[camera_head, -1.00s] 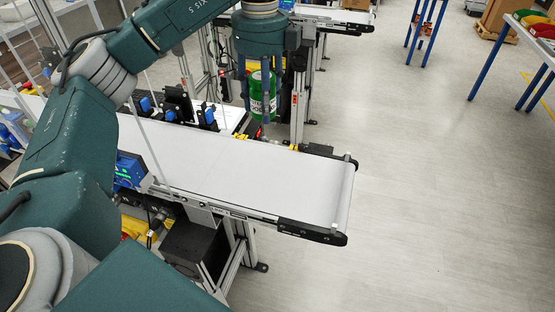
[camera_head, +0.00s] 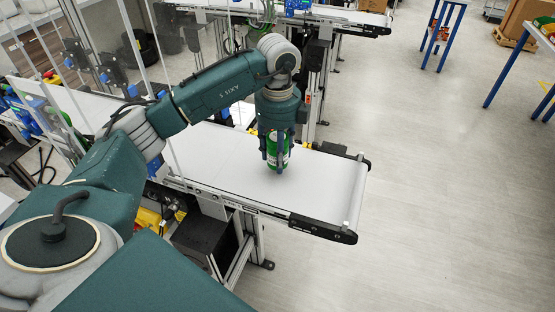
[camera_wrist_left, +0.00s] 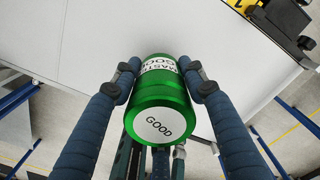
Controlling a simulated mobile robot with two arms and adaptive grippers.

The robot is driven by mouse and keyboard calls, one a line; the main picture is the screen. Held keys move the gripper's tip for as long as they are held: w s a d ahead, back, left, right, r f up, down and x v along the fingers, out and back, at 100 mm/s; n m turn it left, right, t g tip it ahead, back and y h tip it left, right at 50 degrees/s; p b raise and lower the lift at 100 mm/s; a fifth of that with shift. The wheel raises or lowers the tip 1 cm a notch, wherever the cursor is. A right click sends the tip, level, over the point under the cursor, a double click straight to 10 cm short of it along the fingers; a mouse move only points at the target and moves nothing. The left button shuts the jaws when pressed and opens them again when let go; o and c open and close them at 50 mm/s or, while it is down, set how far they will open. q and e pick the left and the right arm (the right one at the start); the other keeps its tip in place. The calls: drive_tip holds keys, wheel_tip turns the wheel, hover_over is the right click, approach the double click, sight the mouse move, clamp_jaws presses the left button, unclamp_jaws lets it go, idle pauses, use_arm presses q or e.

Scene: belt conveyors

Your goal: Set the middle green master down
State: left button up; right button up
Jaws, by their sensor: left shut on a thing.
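The green master (camera_head: 277,150) is a green cylinder with a white label. In the head view it is upright at the near conveyor, its lower end at or just above the white belt (camera_head: 225,160); I cannot tell whether it touches. My left gripper (camera_head: 277,161) points down and is shut on it, with fingers on both sides. In the left wrist view the green master (camera_wrist_left: 160,98) sits between the blue fingers, its end marked "GOOD" and its side label reading "MASTER GOOD". My right gripper is not in view.
The belt is bare around the cylinder, with free room towards its right end (camera_head: 350,200). Another conveyor (camera_head: 345,18) stands behind. Blue-legged tables (camera_head: 520,60) stand at the right, beyond open floor (camera_head: 440,170).

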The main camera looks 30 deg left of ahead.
use_arm(q)
wheel_tip(320, 180, down, 3)
drive_tip(key=shift+w+r, duration=0.1)
drive_tip(key=shift+r, duration=0.05)
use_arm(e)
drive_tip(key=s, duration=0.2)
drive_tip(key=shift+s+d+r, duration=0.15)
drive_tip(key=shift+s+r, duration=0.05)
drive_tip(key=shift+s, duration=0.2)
use_arm(q)
drive_tip(key=o, duration=1.4)
drive_tip(key=shift+o, duration=0.3)
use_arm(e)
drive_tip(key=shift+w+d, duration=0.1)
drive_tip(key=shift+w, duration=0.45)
